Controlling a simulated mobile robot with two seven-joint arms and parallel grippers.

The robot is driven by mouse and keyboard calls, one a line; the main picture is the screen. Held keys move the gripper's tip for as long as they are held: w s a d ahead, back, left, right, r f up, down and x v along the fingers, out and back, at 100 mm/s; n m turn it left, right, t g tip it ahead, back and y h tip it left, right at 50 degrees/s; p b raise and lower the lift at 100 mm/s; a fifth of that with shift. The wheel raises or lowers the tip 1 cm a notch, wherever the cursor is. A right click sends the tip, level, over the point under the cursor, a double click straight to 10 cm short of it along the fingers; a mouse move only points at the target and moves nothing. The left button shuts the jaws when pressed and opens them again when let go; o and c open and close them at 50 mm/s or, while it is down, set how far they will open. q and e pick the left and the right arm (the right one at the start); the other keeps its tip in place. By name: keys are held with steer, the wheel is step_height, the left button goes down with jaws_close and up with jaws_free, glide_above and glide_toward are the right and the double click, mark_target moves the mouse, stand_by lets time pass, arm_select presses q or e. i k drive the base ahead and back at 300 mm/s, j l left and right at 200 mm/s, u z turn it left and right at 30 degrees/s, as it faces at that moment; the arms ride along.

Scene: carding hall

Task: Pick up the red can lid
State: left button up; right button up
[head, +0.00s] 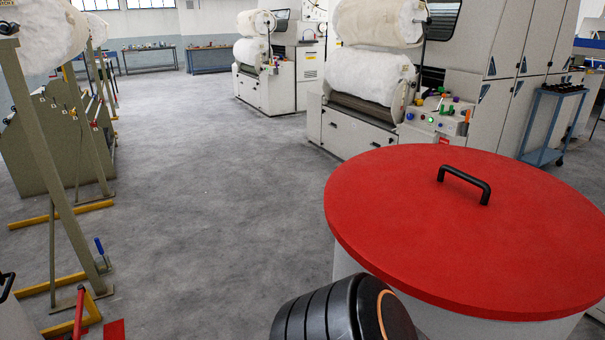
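The red can lid (420,215) is a large round disc lying on a pale can (348,266) at the right of the head view, close to me. A black bar handle (465,180) stands up from its top, toward the far side. A black ribbed part with an orange ring, likely a link of my own arm, shows at the bottom middle, in front of the lid's near left edge. Neither gripper shows in this view.
White carding machines (358,130) with fleece rolls stand beyond the lid. A blue trolley (553,125) stands at the back right. A frame with yellow feet (60,215) is at left. The grey floor (200,190) between is clear.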

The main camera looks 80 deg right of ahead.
mark_target(471, 232)
steer(key=z, duration=3)
